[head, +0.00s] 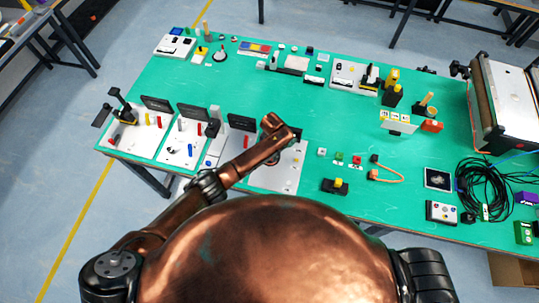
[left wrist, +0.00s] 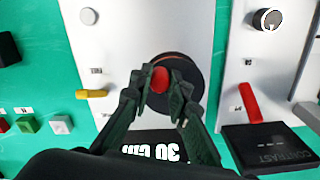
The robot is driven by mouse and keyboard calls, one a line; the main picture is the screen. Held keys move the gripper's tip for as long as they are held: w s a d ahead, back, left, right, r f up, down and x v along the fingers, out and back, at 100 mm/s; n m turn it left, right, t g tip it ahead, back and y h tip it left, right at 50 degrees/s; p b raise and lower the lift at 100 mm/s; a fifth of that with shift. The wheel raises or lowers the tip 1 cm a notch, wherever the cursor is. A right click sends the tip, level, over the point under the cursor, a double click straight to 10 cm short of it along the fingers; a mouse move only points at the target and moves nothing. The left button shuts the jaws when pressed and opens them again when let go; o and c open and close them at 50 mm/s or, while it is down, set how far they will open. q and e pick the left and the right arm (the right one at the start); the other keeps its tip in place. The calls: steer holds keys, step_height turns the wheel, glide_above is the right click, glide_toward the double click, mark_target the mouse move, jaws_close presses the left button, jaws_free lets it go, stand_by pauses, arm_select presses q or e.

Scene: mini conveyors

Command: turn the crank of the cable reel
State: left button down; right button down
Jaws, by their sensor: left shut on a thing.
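The cable reel shows in the left wrist view as a dark round disc (left wrist: 194,78) on a pale panel (left wrist: 140,30). A red crank knob (left wrist: 160,79) stands on the disc's left part. My left gripper (left wrist: 159,88) has its two fingers on either side of this knob and is shut on it. In the head view my left forearm reaches to the same panel (head: 286,177), and my wrist hides most of the reel and the knob. My right gripper is not in view.
A yellow lever (left wrist: 92,94) is left of the reel. A red lever (left wrist: 250,102) and a black box (left wrist: 262,146) are on the right. In the head view, small colored blocks (head: 339,157) and a black cable coil (head: 484,188) lie right of the panel on the green table (head: 300,110).

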arm_select(q)
steer(key=shift+w+d+r+n, duration=0.15)
steer(key=shift+d+n, duration=0.3)
steer(key=shift+n, duration=0.65)
steer(key=shift+w, duration=0.1)
steer(key=c, duration=1.8)
jaws_free()
step_height(320, 180, up, 12)
steer(key=shift+f, duration=0.1)
